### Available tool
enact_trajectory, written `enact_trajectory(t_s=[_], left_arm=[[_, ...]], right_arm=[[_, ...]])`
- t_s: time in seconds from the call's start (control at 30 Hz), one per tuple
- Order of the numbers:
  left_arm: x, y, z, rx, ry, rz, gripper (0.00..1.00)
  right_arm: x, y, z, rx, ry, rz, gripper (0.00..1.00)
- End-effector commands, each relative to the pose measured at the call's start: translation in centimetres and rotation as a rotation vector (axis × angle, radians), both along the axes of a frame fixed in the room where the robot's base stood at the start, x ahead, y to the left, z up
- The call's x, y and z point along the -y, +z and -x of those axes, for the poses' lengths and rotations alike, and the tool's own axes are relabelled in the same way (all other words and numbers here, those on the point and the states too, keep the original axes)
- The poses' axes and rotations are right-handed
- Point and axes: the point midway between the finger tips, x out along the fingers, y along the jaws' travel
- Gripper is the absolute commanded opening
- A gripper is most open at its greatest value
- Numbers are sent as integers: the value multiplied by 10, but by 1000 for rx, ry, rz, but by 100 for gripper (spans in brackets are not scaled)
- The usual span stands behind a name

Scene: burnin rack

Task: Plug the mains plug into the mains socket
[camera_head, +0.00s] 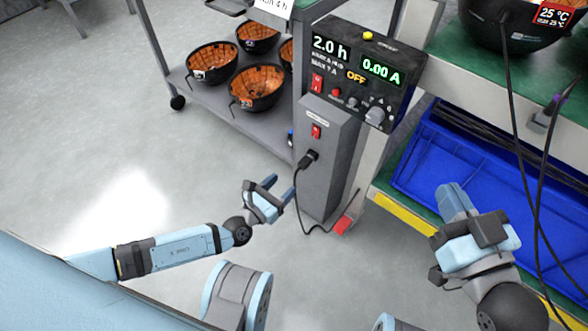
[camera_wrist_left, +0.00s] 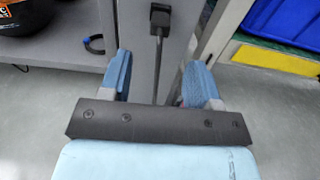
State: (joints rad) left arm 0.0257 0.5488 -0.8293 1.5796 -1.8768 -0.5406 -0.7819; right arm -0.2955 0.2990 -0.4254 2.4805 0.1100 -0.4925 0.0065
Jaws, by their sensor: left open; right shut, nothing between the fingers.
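The black mains plug (camera_head: 308,158) is at the front face of the grey box (camera_head: 322,190), below a red switch. It looks seated there, and the mains socket behind it is hidden. Its black cable hangs down and curves near the floor. The plug (camera_wrist_left: 160,20) also shows at the top of the left wrist view, cable running down between the fingers. My left gripper (camera_head: 279,190) is open and empty, below and to the left of the plug, not touching it. My right gripper (camera_head: 453,195) is shut and empty, off to the right by the blue bin.
A cart shelf (camera_head: 225,100) with several black and orange bowls is behind on the left. A blue bin (camera_head: 430,150) and hanging black cables are on the right. The floor at left is clear.

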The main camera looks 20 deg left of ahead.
Motion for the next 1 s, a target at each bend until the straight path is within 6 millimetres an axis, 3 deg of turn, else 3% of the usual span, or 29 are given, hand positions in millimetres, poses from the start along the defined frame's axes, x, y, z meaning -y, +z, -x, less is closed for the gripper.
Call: enact_trajectory(t_s=[0.2, 0.6, 0.63, 0.87, 1.0], left_arm=[[-11, 1, 31, -2, 0, -1, 57], [-14, 0, 39, 0, -1, 1, 57], [-14, 0, 39, 0, -1, 1, 55], [-11, 2, 32, 53, 1, -128, 2], [-6, 5, 19, 157, 4, -399, 0]], right_arm=[[-2, 0, 4, -52, 0, -25, 0], [-3, -4, 6, -70, -1, -38, 0], [-3, -3, 6, -69, -1, -37, 0], [-3, 2, 5, -70, 2, -43, 0], [-5, 5, 7, -92, 6, -56, 0]])
